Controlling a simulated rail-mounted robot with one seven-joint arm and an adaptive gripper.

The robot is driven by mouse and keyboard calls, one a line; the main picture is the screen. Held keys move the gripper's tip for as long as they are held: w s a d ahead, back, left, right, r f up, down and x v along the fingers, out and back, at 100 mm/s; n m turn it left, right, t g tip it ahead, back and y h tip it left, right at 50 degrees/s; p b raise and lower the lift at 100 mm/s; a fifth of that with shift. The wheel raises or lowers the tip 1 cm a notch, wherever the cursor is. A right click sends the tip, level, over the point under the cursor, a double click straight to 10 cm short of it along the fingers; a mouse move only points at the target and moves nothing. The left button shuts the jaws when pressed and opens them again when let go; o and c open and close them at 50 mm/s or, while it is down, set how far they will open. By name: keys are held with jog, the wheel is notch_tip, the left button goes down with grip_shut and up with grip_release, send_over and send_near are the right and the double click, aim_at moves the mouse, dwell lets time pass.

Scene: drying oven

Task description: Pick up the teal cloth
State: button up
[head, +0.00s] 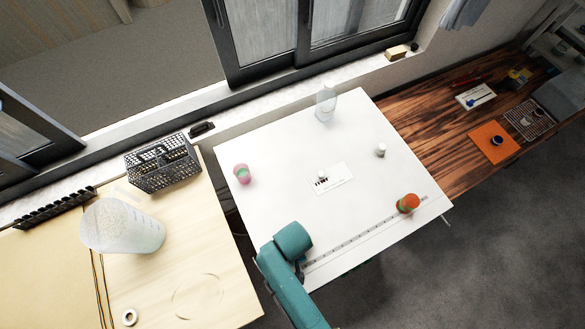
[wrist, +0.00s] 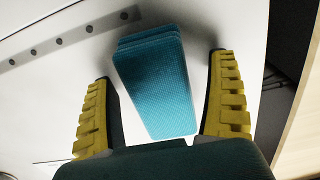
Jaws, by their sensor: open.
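The teal cloth (wrist: 155,85) shows in the wrist view as a folded, layered block on the white table top (wrist: 40,100). My gripper (wrist: 160,66) is open, with a yellow ridged finger on each side of the cloth. A gap shows between the cloth and each finger, so neither appears to touch it. I cannot tell how far the fingertips are above the table. In the head view my teal arm (head: 285,275) reaches over the table's near left edge, and I cannot make out the cloth or the fingers there.
The white table holds a ruler-like strip (head: 365,232), an orange-red object (head: 408,203), a pink cup (head: 242,173), a clear bottle (head: 326,103), a small white container (head: 380,150) and a white card (head: 335,180). A wooden table with a large translucent container (head: 122,228) stands left.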

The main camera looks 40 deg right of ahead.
jog(key=shift+c, duration=0.4)
jog(key=c, duration=1.2)
notch_tip(320, 180, up, 10)
jog(key=shift+r, duration=0.1)
